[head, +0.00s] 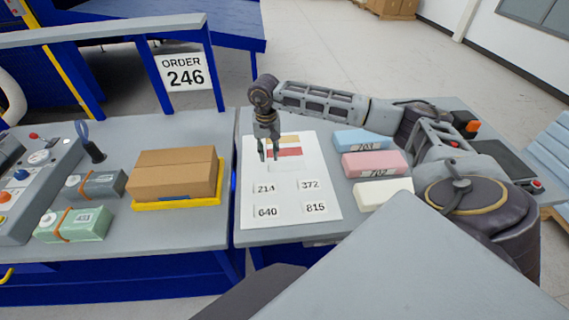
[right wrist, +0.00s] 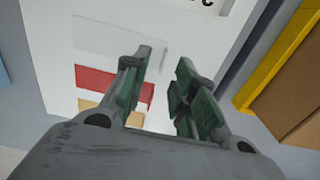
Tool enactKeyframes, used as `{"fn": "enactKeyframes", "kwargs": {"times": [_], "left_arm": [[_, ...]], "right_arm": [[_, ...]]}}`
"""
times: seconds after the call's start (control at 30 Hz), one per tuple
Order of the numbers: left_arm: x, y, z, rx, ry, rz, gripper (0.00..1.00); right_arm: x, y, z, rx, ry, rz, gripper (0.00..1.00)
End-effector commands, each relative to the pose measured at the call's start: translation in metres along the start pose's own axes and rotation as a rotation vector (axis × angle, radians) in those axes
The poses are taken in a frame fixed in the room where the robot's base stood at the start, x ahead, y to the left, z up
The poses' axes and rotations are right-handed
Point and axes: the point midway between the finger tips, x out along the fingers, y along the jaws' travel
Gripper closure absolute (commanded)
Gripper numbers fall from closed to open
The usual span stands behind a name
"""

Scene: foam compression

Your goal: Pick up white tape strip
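The white tape strip (right wrist: 108,35) shows in the right wrist view as a pale rectangle on the white sheet (head: 255,220), above the red strip (right wrist: 100,82) in the picture. My right gripper (head: 269,156) points down above the sheet, over the left end of the coloured strips. In the right wrist view its fingers (right wrist: 168,60) are apart with nothing between them, beside the strip ends. My left gripper is not in view.
A tan strip (head: 283,139) lies behind the red one. Blue (head: 362,139), pink (head: 373,163) and white (head: 382,192) blocks stand right of the sheet. A cardboard box (head: 172,175) sits in a yellow tray (head: 160,206) to the left. The sheet's front carries printed numbers.

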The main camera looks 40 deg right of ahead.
Motion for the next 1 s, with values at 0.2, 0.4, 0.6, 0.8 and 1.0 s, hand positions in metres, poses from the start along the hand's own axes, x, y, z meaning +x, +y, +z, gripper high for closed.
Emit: {"fn": "enactKeyframes", "kwargs": {"times": [0.2,0.4,0.6,0.8,1.0], "left_arm": [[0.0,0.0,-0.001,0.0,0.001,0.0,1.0],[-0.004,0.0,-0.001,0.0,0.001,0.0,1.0],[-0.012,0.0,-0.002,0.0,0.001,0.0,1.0],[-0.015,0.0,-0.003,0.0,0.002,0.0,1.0],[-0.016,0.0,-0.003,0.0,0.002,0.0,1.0]], "right_arm": [[0.0,0.0,0.0,0.0,0.0,0.0,0.72],[0.008,-0.002,0.0,-0.001,-0.001,0.0,0.72],[0.028,-0.005,0.0,0.0,-0.002,0.001,0.72],[0.048,-0.005,-0.001,0.0,-0.002,0.001,0.72],[0.052,-0.005,-0.001,0.0,0.0,0.0,0.72]]}}
